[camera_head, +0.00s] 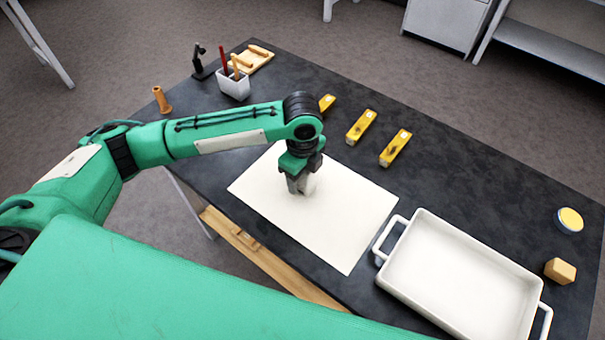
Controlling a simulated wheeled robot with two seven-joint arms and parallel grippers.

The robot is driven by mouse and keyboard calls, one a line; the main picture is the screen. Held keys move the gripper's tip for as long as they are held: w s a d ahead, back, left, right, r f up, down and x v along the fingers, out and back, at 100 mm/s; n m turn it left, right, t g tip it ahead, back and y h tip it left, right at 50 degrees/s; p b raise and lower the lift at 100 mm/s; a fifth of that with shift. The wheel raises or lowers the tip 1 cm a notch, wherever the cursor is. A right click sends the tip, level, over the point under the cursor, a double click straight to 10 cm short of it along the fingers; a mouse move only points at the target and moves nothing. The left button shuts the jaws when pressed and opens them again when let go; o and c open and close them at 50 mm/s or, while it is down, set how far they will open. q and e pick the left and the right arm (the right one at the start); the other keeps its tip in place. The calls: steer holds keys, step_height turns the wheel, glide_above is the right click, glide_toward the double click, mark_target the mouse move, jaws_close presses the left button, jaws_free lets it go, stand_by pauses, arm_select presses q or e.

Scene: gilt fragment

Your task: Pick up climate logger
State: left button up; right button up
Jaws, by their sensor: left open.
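My left gripper (299,188) points down over the white sheet (345,215) on the dark table. Its jaws are open. A small whitish upright object (310,183), perhaps the climate logger, shows at the jaws, partly hidden by the fingers. I cannot tell whether the fingers touch it. My right gripper is not in view.
A white two-handled tray (462,268) stands right of the sheet. Several yellow blocks (361,127) lie behind it. A white pen cup (233,85) is at the back left. A round tin (569,220) and a tan block (560,271) sit at the right.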

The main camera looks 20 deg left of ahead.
arm_select(q)
steer(key=c, duration=1.1)
steer(key=shift+r, duration=0.1)
